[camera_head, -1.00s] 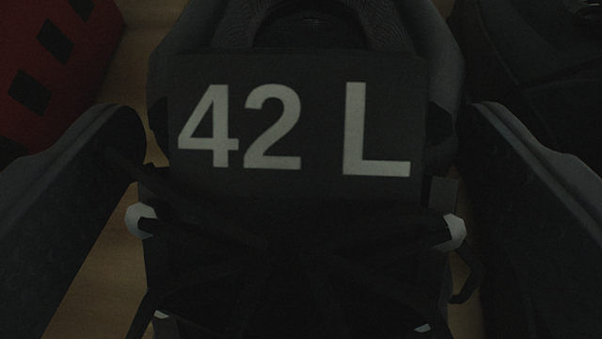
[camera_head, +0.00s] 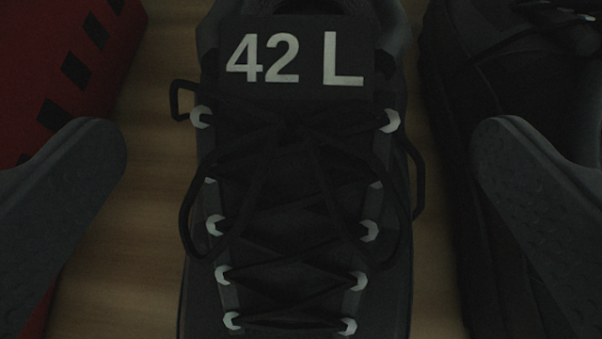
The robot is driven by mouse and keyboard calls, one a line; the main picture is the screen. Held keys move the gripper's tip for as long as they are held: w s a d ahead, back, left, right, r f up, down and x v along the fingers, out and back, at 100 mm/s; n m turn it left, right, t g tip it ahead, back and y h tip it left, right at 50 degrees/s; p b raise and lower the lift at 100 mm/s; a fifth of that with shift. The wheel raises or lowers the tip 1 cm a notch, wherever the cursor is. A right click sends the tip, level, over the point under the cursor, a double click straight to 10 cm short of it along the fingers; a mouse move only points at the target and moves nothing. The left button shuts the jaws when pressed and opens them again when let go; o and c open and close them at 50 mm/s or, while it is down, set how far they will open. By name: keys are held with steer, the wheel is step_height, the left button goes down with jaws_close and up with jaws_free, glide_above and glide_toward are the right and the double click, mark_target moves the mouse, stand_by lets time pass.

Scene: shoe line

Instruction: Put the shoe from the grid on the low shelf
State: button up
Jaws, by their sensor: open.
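A dark shoe (camera_head: 292,215) with black laces and pale eyelets lies in the middle of the view, its tongue marked "42 L" at the top. Its toe runs out of the bottom edge of the picture. My gripper (camera_head: 298,160) is open, with one finger left of the shoe and one right of it. Both fingers are clear of the shoe and nothing is held. The right finger covers part of a second dark shoe (camera_head: 450,110). I cannot see the low shelf.
A red object with black square marks (camera_head: 95,60) stands at the upper left, partly behind the left finger. The shoes lie on a wooden surface (camera_head: 130,240). A narrow bare strip shows on each side of the middle shoe.

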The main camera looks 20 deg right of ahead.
steer(key=p+v, duration=0.1)
steer(key=v, duration=0.6)
steer(key=shift+s+a+r+p, duration=0.1)
steer(key=shift+s+r+p, duration=0.15)
steer(key=shift+s+p, duration=0.1)
